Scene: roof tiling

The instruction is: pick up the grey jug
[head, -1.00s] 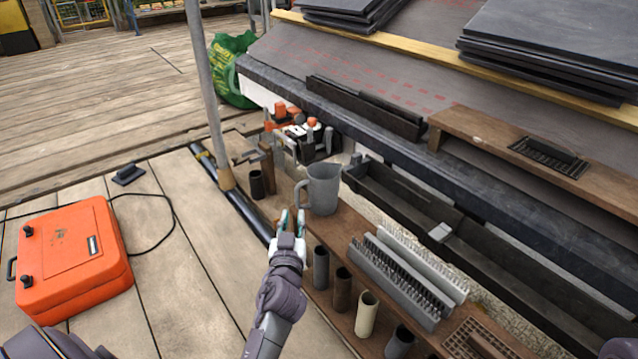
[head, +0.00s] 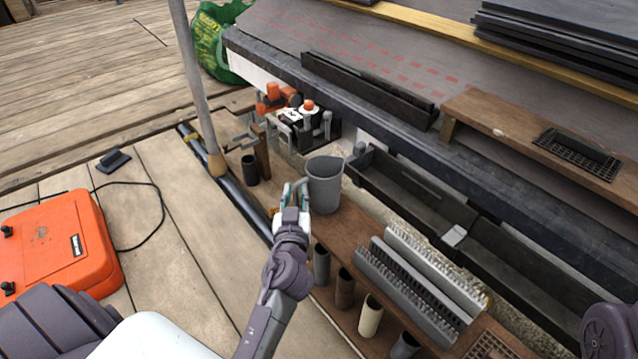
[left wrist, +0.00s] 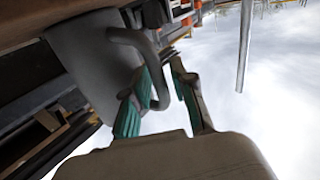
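The grey jug (head: 325,188) stands upright on the brown plank beside the long workbench. Its handle faces my left gripper. My left gripper (head: 294,188) is at the handle side of the jug, with its fingertips at handle height. In the left wrist view the jug (left wrist: 85,62) fills the upper left. There the green-padded fingers of my left gripper (left wrist: 162,78) stand apart, with the handle's outer part in the gap between them. I cannot tell whether either finger touches the handle. My right gripper is out of view.
Several short pipe pieces (head: 344,288) stand in a row on the plank, near my left arm. Grey toothed strips (head: 405,285) lie right of the jug. A dark gutter (head: 420,195) runs behind it. An orange case (head: 60,245) lies on the deck at left.

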